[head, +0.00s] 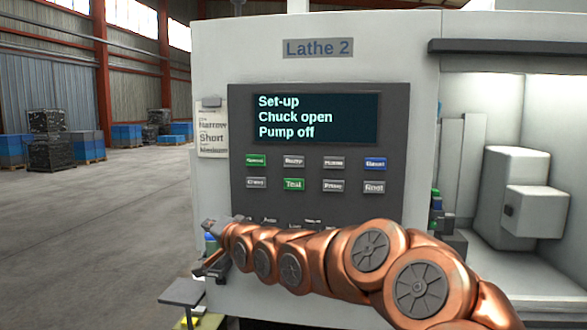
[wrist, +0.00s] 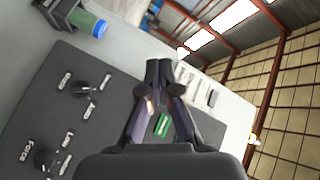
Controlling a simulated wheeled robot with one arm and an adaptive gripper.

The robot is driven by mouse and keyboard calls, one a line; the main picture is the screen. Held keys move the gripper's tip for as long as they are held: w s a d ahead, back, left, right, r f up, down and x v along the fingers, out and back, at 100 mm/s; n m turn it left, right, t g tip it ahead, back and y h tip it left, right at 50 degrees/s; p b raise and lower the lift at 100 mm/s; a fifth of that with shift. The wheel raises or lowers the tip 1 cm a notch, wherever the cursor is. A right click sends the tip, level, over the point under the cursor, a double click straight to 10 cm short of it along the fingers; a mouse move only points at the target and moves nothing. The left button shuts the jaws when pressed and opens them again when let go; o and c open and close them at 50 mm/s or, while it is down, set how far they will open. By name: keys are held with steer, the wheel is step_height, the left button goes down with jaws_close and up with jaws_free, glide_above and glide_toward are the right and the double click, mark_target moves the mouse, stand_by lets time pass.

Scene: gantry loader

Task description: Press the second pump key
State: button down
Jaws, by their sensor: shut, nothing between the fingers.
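The dark control panel (head: 395,215) on the lathe front carries two rows of small keys under its screen. In the top row a grey key (head: 293,161) seems to read "Pump". In the lower row another grey key (head: 333,185) has a blurred label that may also read "Pump". My gripper (head: 208,224) is shut and empty, near the panel's lower left corner. In the wrist view, my gripper (wrist: 168,68) points past the panel edge, with a green key (wrist: 162,125) showing between its fingers. I cannot tell its distance from the panel.
The screen (head: 318,118) reads "Set-up, Chuck open, Pump off". The wrist view shows knobs (wrist: 80,88) on the lower panel, which my arm partly covers in the head view. A paper notice (head: 213,135) hangs left of the panel. Open floor lies to the left.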

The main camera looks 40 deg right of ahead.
mark_target(292, 166)
steer(key=s+d+r+m+t+h, duration=0.3)
steer(key=d+r+m, duration=0.1)
steer(key=d, duration=0.5)
steer(key=s+d+r+m+t+h+b, duration=0.1)
steer(key=s+d+r+m+t+h, duration=0.2)
steer(key=d+r, duration=0.4)
steer(key=d+m+h, duration=0.1)
steer(key=d, duration=0.2)
steer(key=shift+s+r, duration=0.25)
steer(key=shift+w+d+p, duration=0.85)
steer(key=shift+d+p, duration=0.3)
steer(key=shift+d, duration=0.05)
steer(key=shift+w+d+p, duration=0.85)
steer(key=shift+d+p, duration=0.3)
steer(key=shift+w+d+p, duration=0.85)
steer(key=shift+d+p, duration=0.3)
steer(key=shift+d, duration=0.05)
steer(key=shift+w+d+f+p, duration=0.1)
steer(key=shift+w+d+p, duration=0.15)
steer(key=shift+d+p, duration=0.1)
